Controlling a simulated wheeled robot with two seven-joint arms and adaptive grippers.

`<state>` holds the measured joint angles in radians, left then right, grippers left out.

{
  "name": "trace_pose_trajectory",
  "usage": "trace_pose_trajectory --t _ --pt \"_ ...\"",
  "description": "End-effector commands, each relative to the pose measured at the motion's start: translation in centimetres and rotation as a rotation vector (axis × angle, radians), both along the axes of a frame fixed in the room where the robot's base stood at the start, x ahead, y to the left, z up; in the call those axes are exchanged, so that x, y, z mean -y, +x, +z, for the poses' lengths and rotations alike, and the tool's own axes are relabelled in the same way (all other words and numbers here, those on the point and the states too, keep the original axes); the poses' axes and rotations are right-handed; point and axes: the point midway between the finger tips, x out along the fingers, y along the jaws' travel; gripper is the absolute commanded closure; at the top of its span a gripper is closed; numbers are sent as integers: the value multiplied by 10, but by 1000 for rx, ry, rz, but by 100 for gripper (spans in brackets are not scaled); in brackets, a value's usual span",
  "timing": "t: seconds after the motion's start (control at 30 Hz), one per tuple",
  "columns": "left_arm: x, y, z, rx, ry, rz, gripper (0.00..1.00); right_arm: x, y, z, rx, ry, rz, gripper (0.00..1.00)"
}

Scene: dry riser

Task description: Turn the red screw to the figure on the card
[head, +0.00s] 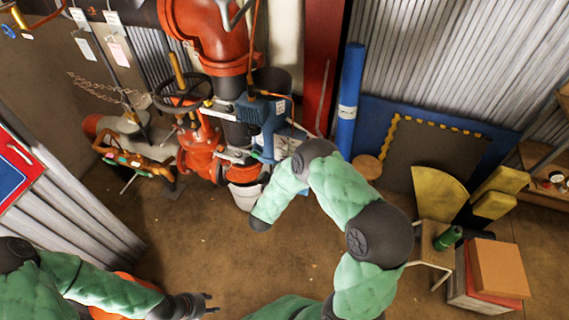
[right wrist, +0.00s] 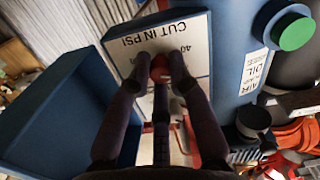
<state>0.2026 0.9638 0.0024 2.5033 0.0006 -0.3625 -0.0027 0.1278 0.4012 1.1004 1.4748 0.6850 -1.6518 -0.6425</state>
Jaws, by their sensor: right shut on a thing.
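The red screw (right wrist: 159,66) shows as a small red piece between the fingertips of my right gripper (right wrist: 161,68) in the right wrist view. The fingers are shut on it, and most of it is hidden. It sits at a white card (right wrist: 196,28) that reads "CUT IN PSI", upside down in this view. The figure 40 shows beside the fingers; other marks are covered or too small to read. In the head view my right arm hides this gripper. My left gripper (head: 211,302) hangs low at the left, its fingers apart and empty.
A blue machine (head: 265,122) stands beside red pipes and a black handwheel (head: 183,92). A blue open cover (right wrist: 55,105) lies left of the card. A white bucket (head: 245,193) stands below. A stool (head: 437,240) is at the right; the floor between is clear.

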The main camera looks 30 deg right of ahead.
Motion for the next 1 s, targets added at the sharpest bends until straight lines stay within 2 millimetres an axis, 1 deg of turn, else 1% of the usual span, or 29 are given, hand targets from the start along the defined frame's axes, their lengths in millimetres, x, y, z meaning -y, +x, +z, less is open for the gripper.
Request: trace_pose_trajectory --t 0.03,0.2,0.5,0.7,1.0 --pt "0 0 3 0 0 0 60 -2 -1 -3 -43 -24 6 100" --pt "0 0 8 0 0 0 60 -2 -2 -3 -155 -120 5 100" --pt "0 0 14 0 0 0 60 -2 -3 -5 -310 -250 5 100" --pt "0 0 16 0 0 0 60 -1 -3 -5 -366 -297 5 100" --pt "0 0 17 0 0 0 60 -1 -4 -6 -394 -319 4 100"
